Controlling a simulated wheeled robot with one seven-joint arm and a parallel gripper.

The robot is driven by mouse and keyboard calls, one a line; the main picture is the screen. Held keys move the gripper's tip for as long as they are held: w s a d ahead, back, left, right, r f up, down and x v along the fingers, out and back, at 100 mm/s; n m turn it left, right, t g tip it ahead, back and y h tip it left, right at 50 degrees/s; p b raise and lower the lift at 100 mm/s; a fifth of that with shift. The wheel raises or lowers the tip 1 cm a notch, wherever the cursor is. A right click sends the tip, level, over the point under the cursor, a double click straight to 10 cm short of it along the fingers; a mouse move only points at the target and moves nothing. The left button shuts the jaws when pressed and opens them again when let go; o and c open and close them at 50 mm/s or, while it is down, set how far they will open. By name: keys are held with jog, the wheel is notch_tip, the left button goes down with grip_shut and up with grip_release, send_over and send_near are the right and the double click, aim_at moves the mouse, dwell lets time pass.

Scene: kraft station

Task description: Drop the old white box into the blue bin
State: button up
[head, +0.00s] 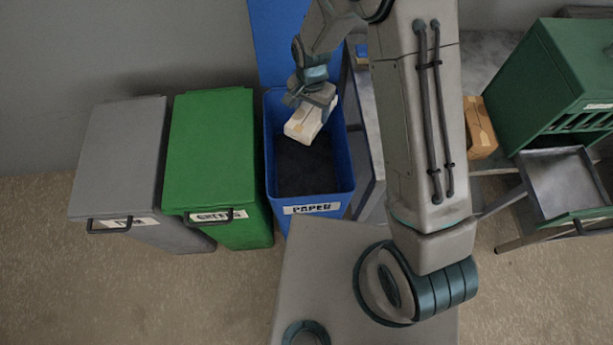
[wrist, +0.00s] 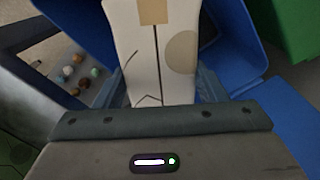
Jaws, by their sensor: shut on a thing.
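The old white box (head: 303,124) is in my gripper (head: 314,97), above the open blue bin. In the wrist view the white box (wrist: 150,50) shows a tan patch, a round tan spot and dark lines, and it runs out of the top of the picture. My gripper (wrist: 160,100) is shut on it; the fingertips are largely hidden behind the box. The blue bin (head: 348,166) bears a PAPER label on its front, and its blue lid stands raised at the back. Its dark inside looks empty where I can see it. The blue bin also shows in the wrist view (wrist: 236,50).
A closed green bin (head: 210,150) and a closed grey bin (head: 120,150) stand left of the blue bin. A table (head: 365,100) is close on its right. A tan box (head: 480,128) and a green cabinet (head: 575,75) with an open drawer (head: 562,182) are further right.

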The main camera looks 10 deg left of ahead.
jog(key=shift+f+b, duration=0.5)
jog(key=shift+f, duration=0.85)
jog(key=o, duration=1.1)
jog(key=shift+o, duration=0.2)
jog(key=shift+r, duration=0.1)
notch_tip(320, 180, up, 14)
jog(key=b, duration=0.1)
